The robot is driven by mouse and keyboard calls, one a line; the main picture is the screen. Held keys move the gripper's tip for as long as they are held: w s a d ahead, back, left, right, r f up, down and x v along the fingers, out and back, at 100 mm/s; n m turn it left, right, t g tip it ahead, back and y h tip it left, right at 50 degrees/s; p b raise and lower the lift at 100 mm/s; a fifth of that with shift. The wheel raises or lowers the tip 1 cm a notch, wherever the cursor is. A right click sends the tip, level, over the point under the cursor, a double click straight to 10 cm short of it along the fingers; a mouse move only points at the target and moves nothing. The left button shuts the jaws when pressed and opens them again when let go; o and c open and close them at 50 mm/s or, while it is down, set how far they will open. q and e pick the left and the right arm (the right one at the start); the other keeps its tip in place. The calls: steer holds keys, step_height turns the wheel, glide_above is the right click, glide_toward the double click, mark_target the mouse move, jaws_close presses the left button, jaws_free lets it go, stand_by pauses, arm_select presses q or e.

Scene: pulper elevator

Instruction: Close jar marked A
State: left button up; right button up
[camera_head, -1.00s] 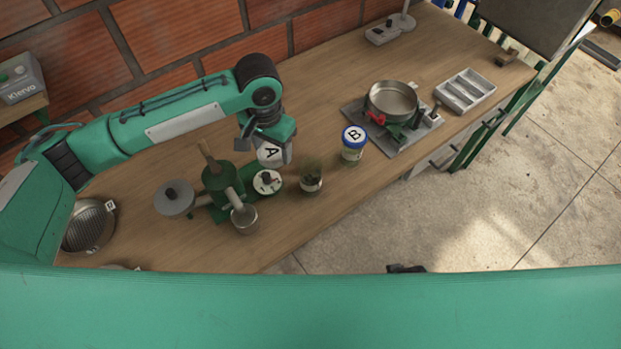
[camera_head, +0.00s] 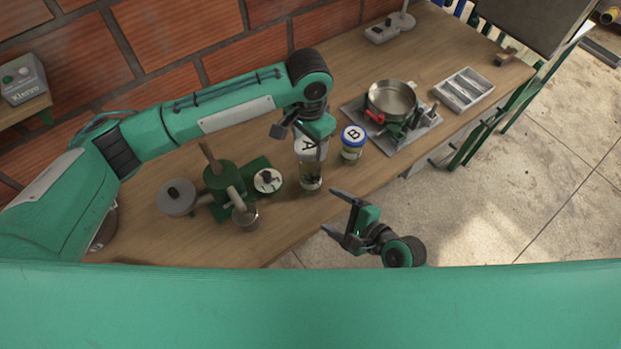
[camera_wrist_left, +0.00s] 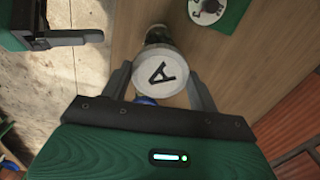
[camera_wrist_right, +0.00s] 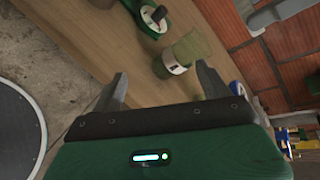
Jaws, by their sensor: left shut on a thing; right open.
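The white lid marked A (camera_head: 310,147) is held by my left gripper (camera_head: 308,135), which is shut on it. The glass jar (camera_head: 310,183) stands on the table below the lid, with dark contents. In the left wrist view the lid (camera_wrist_left: 162,75) covers part of the jar (camera_wrist_left: 158,36); I cannot tell whether they touch. My right gripper (camera_head: 332,212) is open and empty, in front of the jar beyond the table's front edge. In the right wrist view the jar (camera_wrist_right: 173,67) is ahead of its fingers.
Jar B (camera_head: 353,142) with a blue lid stands just right of the jar. The green pulper (camera_head: 222,178) and a round dial-like piece (camera_head: 268,181) are to the left. A pan (camera_head: 391,99) on a stove and a grey tray (camera_head: 464,90) are farther right.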

mark_target(305, 165)
arm_select(q)
steer(key=shift+d, duration=0.1)
arm_select(e)
steer(key=w+m+t, duration=0.1)
steer(key=m, duration=0.3)
steer(key=w+m+t, duration=0.1)
steer(key=w+m, duration=0.1)
steer(key=m, duration=0.2)
steer(key=w+m+t, duration=0.1)
steer(key=m, duration=0.3)
steer(key=shift+w+d+f+m+t, duration=0.1)
steer(key=shift+w+f+m+t, duration=0.1)
steer(key=shift+m+t, duration=0.15)
steer(key=x, duration=1.2)
steer(key=c, duration=1.5)
arm_select(q)
steer(key=shift+f, duration=2.45)
arm_select(e)
steer(key=shift+o, duration=0.2)
